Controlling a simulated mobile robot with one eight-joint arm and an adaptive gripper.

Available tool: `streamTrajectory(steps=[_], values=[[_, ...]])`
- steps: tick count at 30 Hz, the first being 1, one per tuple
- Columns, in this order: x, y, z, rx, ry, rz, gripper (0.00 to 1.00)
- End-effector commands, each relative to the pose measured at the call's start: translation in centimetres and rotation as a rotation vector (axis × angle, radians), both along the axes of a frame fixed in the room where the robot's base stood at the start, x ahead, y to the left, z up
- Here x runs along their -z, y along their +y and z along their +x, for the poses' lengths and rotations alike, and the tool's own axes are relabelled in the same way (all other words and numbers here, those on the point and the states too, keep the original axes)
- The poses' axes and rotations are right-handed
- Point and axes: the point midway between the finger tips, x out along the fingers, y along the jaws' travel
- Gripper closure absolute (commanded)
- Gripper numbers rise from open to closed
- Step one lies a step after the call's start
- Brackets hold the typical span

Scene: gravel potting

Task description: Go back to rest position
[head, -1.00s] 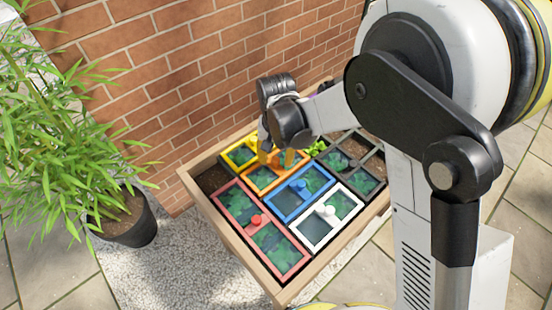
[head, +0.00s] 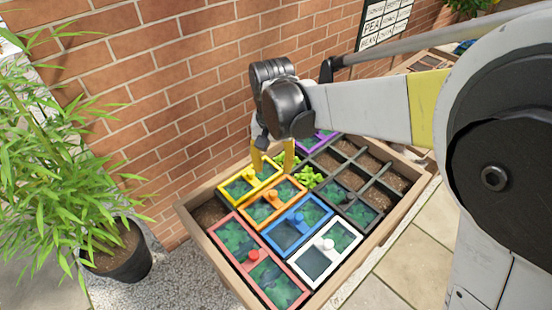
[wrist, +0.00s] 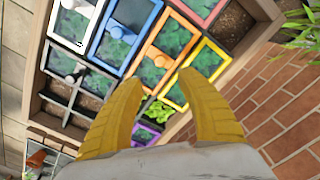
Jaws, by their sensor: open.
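My gripper (head: 273,158) has yellow fingers and hangs over the back of a wooden planter box (head: 222,270), above the yellow and orange frames. In the wrist view the fingers (wrist: 157,82) are spread apart with nothing between them. The box holds coloured lidded frames with knobs: a red one (head: 234,233), a blue one (head: 279,233), a white one (head: 326,265), an orange one (head: 256,211), a yellow one (head: 267,178) and a purple one (head: 324,137). Green leaves show through their panes. My arm hides part of the back.
A brick wall (head: 150,80) stands close behind the box. A potted bamboo plant (head: 120,255) is at the left. A dark divider grid (head: 352,170) with soil fills the box's right part. A lettered board (head: 384,22) stands at the back right. Paving lies open at the right.

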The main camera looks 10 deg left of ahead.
Motion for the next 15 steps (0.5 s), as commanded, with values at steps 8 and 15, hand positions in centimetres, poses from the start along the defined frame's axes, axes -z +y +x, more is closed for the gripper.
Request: streamTrajectory(steps=[8, 15], values=[[-0.2, -0.3, 0.1, 0.003, -0.004, 0.003, 0.55], [-4.7, -7.6, 0.1, 0.045, -0.098, 0.057, 0.55]])
